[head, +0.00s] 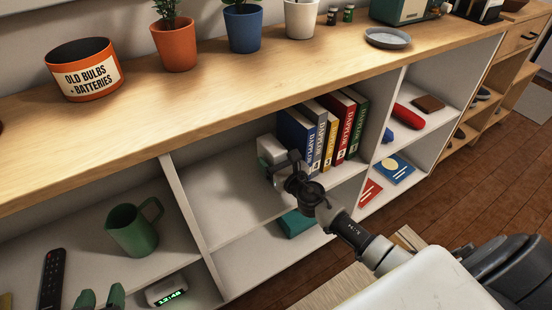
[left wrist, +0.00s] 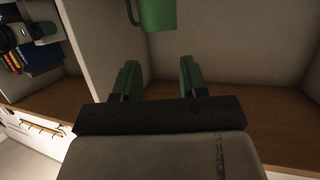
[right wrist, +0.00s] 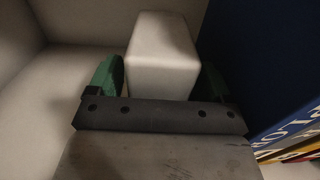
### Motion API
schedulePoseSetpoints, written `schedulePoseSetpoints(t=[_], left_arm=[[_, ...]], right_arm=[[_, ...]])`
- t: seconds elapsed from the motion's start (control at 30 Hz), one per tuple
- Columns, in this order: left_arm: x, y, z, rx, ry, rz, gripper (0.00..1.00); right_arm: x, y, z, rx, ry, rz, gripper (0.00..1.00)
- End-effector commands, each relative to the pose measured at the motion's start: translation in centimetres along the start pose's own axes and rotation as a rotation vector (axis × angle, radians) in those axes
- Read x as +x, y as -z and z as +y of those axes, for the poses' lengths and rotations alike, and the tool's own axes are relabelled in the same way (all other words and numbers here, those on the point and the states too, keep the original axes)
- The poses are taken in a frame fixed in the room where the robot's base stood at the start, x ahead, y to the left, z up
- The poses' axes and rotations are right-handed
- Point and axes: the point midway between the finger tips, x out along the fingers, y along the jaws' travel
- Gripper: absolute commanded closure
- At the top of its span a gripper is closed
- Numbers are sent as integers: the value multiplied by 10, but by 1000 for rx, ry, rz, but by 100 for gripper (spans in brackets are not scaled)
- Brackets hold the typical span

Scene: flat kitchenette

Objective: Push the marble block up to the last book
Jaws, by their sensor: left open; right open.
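The marble block (head: 269,149) is pale and stands on the upper shelf, left of the row of books (head: 326,132). The blue book (head: 294,129) is the one nearest it. In the right wrist view the block (right wrist: 162,50) stands between the open green fingers of my right gripper (right wrist: 160,78). The right-hand finger lies between the block and the blue book (right wrist: 262,60). I cannot tell whether the fingers touch the block. In the head view my right gripper (head: 281,167) partly hides the block. My left gripper (left wrist: 158,80) is open and empty, near the green mug (left wrist: 157,14).
The green mug (head: 133,229), a remote (head: 52,280) and a clock (head: 166,290) are in the left part of the unit. A vertical divider (head: 187,210) separates them from the book compartment. A teal item (head: 296,222) lies below the book shelf. Pots stand on the top.

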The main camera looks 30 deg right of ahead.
Motion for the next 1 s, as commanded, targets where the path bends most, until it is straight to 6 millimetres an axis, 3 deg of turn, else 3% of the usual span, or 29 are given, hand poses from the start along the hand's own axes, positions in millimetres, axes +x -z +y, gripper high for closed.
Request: schedulePoseSetpoints(t=[0.17, 0.47, 0.6, 0.8, 1.0], left_arm=[[0, 0, 0, 0, 0, -6, 58], [-2, -11, -1, -2, 2, -64, 58], [-1, -4, 0, -1, 1, -14, 58], [2, 8, 1, 1, -4, 59, 58], [2, 9, 1, 0, -4, 64, 58]], right_arm=[[-9, 1, 0, 0, -1, 1, 19], [-67, 2, 0, 0, -1, 4, 19], [-90, 2, 0, 1, 0, 3, 19], [-107, 1, 0, -1, 1, 1, 19], [-108, 0, 0, 0, 1, -1, 19]])
